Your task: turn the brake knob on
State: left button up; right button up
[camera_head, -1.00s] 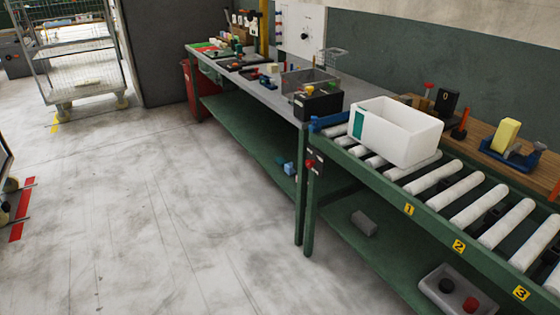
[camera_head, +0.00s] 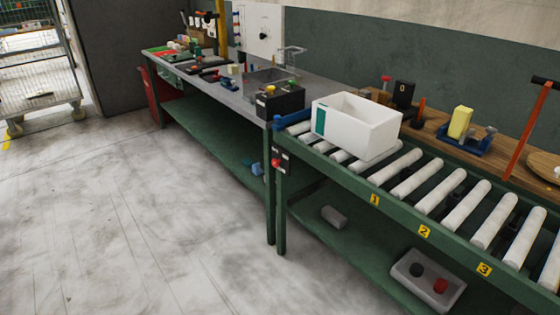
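A small dark box with a red knob (camera_head: 277,162) is fixed to the front leg of the roller conveyor (camera_head: 283,205), at the conveyor's left end. This may be the brake knob; any label and its setting are too small to tell. A black control box (camera_head: 281,101) with coloured buttons on top stands on the grey bench beside the conveyor. Neither of my grippers is in view.
A white bin (camera_head: 357,127) with a teal panel sits on the rollers near the left end. A grey tray (camera_head: 428,281) with a black and a red piece is on the lower shelf. A wire cage trolley (camera_head: 42,80) stands far left. The floor (camera_head: 130,220) in front is clear.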

aim_at(275, 163)
jog(key=i+j+z, duration=0.1)
jog(key=i+j, duration=0.15)
jog(key=j, duration=0.2)
jog(key=i+j, duration=0.3)
jog(key=j, duration=0.15)
jog(key=i+j+z, duration=0.15)
jog(key=j, duration=0.3)
jog(key=i+j+z, duration=0.1)
jog(key=i+j, duration=0.2)
jog(key=j, duration=0.2)
jog(key=i+j, duration=0.25)
jog(key=j, duration=0.25)
jog(key=i+j+z, duration=0.15)
jog(key=j, duration=0.35)
jog(key=i+j+z, duration=0.1)
jog(key=i+j, duration=0.15)
jog(key=j, duration=0.25)
jog(key=i+j+z, duration=0.1)
jog(key=j, duration=0.45)
jog(key=i, duration=0.05)
